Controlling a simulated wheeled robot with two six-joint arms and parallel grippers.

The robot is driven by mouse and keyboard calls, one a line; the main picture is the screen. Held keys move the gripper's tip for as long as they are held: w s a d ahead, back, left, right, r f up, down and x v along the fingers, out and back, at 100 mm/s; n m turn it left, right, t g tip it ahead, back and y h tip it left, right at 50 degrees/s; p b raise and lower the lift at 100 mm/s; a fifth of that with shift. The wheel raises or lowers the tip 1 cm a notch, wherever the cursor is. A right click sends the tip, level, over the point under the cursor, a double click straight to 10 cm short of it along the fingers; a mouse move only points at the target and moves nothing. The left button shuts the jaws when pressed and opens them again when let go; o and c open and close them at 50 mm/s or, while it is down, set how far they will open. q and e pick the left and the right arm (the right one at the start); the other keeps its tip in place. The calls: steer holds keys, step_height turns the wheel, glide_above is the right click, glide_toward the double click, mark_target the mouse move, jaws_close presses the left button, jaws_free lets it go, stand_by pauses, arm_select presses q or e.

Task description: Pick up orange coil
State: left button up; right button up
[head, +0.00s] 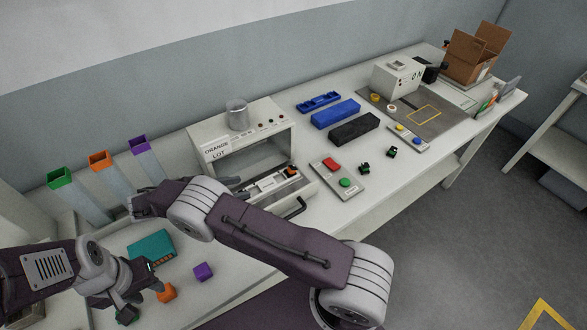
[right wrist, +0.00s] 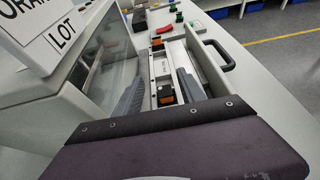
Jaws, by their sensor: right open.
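An orange-and-black part, seemingly the orange coil (right wrist: 165,98), sits in the narrow tray of the open drawer (head: 300,194), between the fingers of my right gripper (right wrist: 160,78) in the right wrist view. A second orange part (right wrist: 157,42) is at the tray's far end, and an orange piece shows there in the head view (head: 292,171). Which one is the coil is not certain. My right gripper is open and empty, its grey fingers apart over the drawer. My left gripper (head: 140,293) is at the lower left, beside an orange cube (head: 166,293); its jaw opening is unclear.
The white box labelled ORANGE LOT (head: 216,146) stands behind the drawer, whose dark handle (head: 296,208) sticks out in front. A button panel (head: 338,179) lies to the right. A teal box (head: 151,249) and purple cube (head: 203,271) lie left. Coloured bins line the back left.

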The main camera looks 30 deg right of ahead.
arm_select(q)
steer(key=r+p, duration=0.1)
steer(key=d+r+p, duration=0.1)
steer(key=r, duration=0.1)
steer(key=shift+d+r, duration=0.1)
arm_select(e)
glide_toward(290, 169)
steer(key=shift+x, duration=1.25)
arm_select(q)
steer(key=shift+a, duration=0.35)
arm_select(e)
steer(key=shift+w+d+f, duration=0.1)
steer(key=shift+w, duration=0.05)
steer(key=p+x, duration=0.1)
steer(key=x, duration=0.4)
steer(key=shift+d+p, duration=0.15)
steer(key=shift+p, duration=0.2)
arm_select(q)
steer(key=shift+d+r, duration=0.2)
steer(key=shift+r, duration=0.35)
arm_select(e)
jaws_close()
